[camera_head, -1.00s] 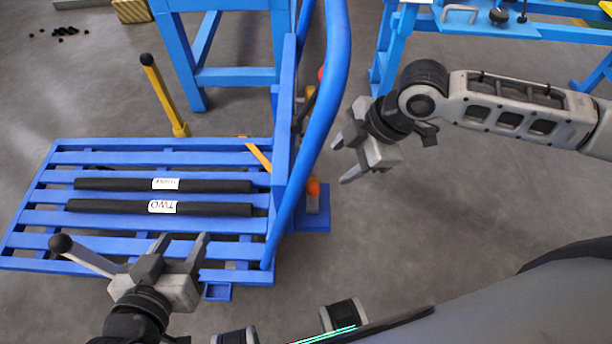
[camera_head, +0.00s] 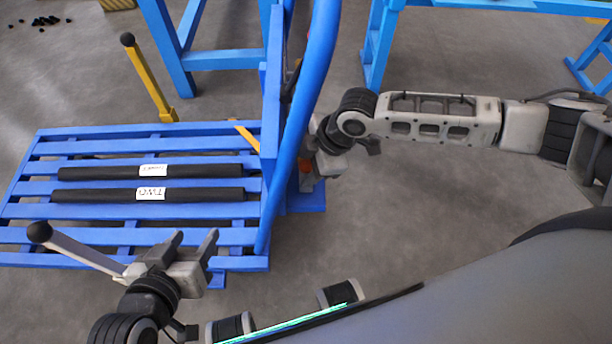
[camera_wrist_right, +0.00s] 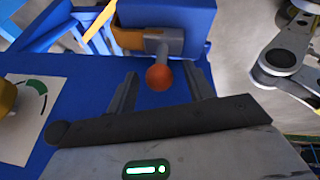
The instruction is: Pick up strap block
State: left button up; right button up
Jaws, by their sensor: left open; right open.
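I cannot tell for sure which item is the strap block. In the head view two black bars lie on the blue slatted cart (camera_head: 60,240): a nearer one (camera_head: 95,196) with a white label reading TWO, and a farther one (camera_head: 95,173). My left gripper (camera_head: 195,242) is open and empty over the cart's near edge. My right gripper (camera_head: 318,168) is beside the blue upright, partly hidden by it. In the right wrist view its open fingers (camera_wrist_right: 163,88) stand either side of an orange-red knob (camera_wrist_right: 160,77) on a grey stem, with no clear contact.
The cart's blue curved handle (camera_head: 308,95) rises beside my right gripper. A yellow post (camera_head: 148,78) with a black knob stands behind the cart. Blue frames (camera_head: 220,58) stand at the back.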

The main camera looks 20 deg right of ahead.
jog(key=shift+w+a+f, duration=0.15)
jog(key=shift+a+f, duration=0.1)
jog(key=shift+f, duration=0.25)
jog(key=shift+r, duration=0.1)
jog(key=c, duration=1.1)
